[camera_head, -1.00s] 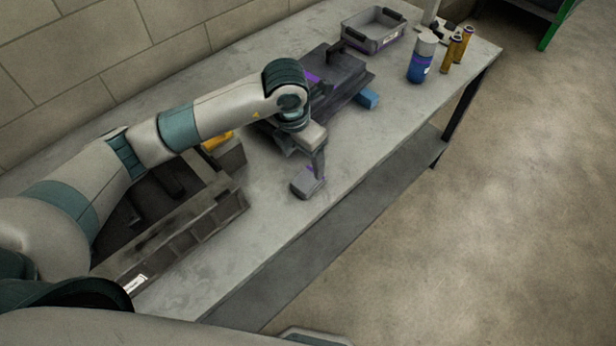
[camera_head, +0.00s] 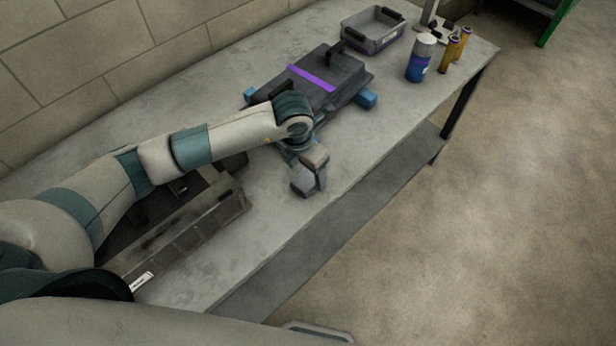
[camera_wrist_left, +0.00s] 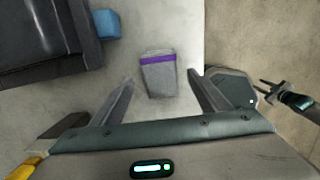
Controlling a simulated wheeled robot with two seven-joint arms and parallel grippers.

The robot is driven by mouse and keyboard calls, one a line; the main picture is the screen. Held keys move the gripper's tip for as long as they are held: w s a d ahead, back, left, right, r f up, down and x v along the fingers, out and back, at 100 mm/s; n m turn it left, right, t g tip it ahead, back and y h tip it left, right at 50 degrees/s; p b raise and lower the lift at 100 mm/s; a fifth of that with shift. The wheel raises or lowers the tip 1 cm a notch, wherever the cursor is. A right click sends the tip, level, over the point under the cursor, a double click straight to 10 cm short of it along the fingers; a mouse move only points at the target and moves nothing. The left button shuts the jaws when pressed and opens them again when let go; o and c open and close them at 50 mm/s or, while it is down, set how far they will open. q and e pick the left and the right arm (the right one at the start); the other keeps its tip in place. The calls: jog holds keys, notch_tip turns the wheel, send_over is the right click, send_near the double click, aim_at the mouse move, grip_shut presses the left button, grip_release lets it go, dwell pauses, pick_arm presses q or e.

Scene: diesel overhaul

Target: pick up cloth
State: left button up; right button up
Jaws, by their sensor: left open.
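The cloth (camera_wrist_left: 158,78) is a small grey folded piece with a purple stripe across its far end. It lies on the grey workbench (camera_head: 405,103). In the head view the cloth (camera_head: 299,187) is partly hidden by my gripper. My left gripper (camera_head: 309,180) is low over the bench at the cloth. In the left wrist view the open fingers of this gripper (camera_wrist_left: 163,82) point toward the cloth, one to each side, with visible gaps. It holds nothing. A dark pronged end at the right of the wrist view looks like my right gripper (camera_wrist_left: 275,92); its jaw state is unclear.
A dark case (camera_head: 335,75) with a purple strap sits on blue blocks (camera_head: 366,99) behind the gripper. A dark open tray (camera_head: 190,235) is under my left arm. A grey bin (camera_head: 372,40), blue bottle (camera_head: 419,62) and yellow cylinders (camera_head: 450,52) stand farther back. The bench's front edge is near the cloth.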

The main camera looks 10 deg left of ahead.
aim_at(308, 181)
pick_arm(q)
jog(key=shift+d+f+p, duration=0.15)
jog(key=shift+f+p, duration=0.15)
jog(key=shift+f, duration=0.6)
jog(key=shift+w+f, duration=0.1)
jog(key=shift+f, duration=0.35)
pick_arm(e)
jog(key=shift+r, duration=0.7)
jog(key=shift+d, duration=0.1)
pick_arm(q)
jog(key=c, duration=1.1)
jog(key=shift+c, duration=0.2)
jog(key=shift+r, duration=0.15)
pick_arm(e)
jog(key=shift+f, duration=0.15)
